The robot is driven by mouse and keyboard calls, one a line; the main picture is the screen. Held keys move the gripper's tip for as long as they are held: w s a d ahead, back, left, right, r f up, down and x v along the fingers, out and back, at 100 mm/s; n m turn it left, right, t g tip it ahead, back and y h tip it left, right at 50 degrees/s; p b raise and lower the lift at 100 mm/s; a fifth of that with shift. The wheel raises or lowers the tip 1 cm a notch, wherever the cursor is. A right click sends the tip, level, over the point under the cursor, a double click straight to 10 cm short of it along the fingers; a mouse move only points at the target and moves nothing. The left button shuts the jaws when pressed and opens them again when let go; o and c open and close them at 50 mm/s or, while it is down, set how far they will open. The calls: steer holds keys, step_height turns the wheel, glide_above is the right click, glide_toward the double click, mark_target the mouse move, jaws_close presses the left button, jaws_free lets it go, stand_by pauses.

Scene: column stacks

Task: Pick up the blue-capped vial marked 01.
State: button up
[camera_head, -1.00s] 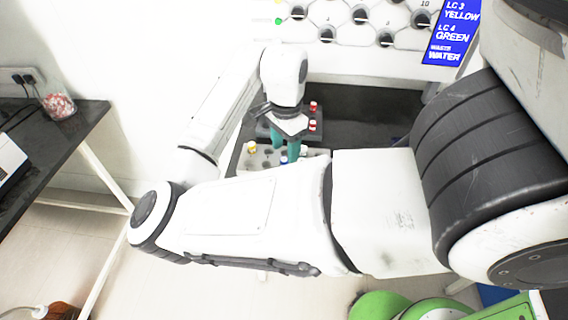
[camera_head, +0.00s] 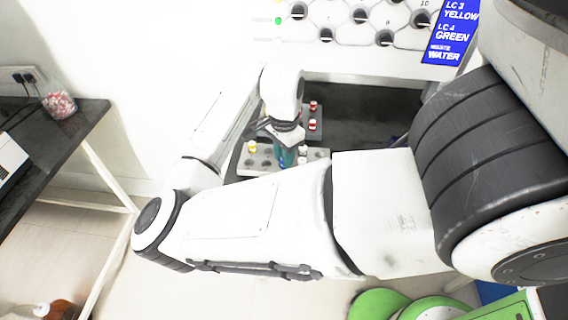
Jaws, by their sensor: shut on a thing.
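My gripper (camera_head: 287,158), with teal fingers, points down over the pale grey vial rack (camera_head: 258,163) on the dark bench. Its fingers are shut on a vial. Only a small patch of blue shows at the fingers, so this appears to be the blue-capped vial. The number 01 cannot be read, and the vial's body is hidden by the fingers and my arm. I cannot tell whether it is still seated in the rack.
A yellow-capped vial (camera_head: 252,146) stands in the rack to the left. Red-capped vials (camera_head: 313,106) stand in a darker rack behind, right of my wrist. The dark bench (camera_head: 365,115) is clear to the right. My arm hides the bench's front.

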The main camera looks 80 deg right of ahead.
jaws_close()
